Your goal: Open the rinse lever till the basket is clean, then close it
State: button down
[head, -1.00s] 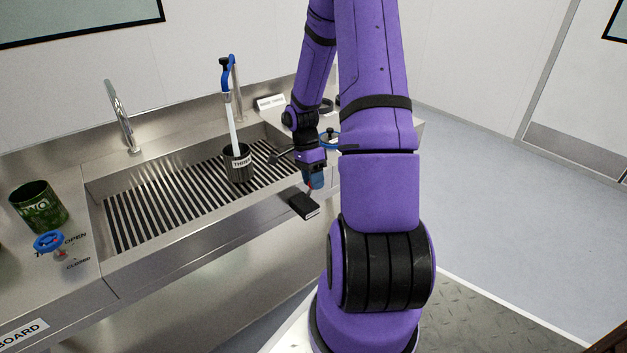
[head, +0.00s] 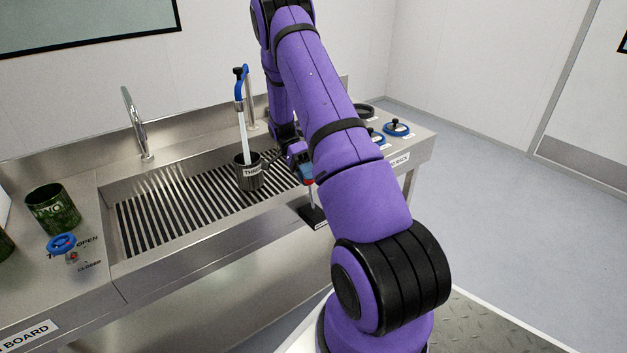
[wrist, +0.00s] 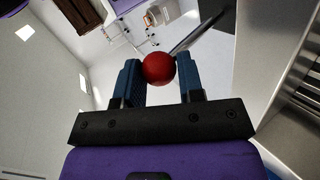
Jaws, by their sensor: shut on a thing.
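The rinse lever has a red ball knob (wrist: 159,68), which sits between the blue fingers of my gripper (wrist: 161,85) in the wrist view. My gripper (head: 307,177) is shut on the knob at the sink's front edge. The lever's thin stem (head: 311,197) runs down to a black base (head: 314,217). A dark basket (head: 249,176) marked THREE, with a side handle, stands upright on the sink's slatted grate. A white stream of water (head: 243,133) falls into it from the blue and black rinse spout (head: 240,84). No green dirt shows on its visible side.
A green-coated basket (head: 53,209) marked TWO stands on the left counter, behind a blue valve handle (head: 62,243) with OPEN and CLOSED labels. A tap (head: 136,124) rises behind the sink. Blue-ringed items (head: 397,128) and a rack sign (head: 398,161) are on the right. Floor to the right is clear.

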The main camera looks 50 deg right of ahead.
jog(key=shift+w+d+f, duration=0.15)
jog(key=shift+w+f, duration=0.2)
jog(key=shift+w, duration=0.3)
jog(key=shift+w+d+f, duration=0.1)
jog(key=shift+w+f, duration=0.25)
jog(key=shift+w, duration=0.25)
jog(key=c, duration=0.8)
grip_release()
jog(key=shift+w+f, duration=0.1)
jog(key=shift+w, duration=0.05)
jog(key=shift+d, duration=0.1)
jog(key=v, duration=1.1)
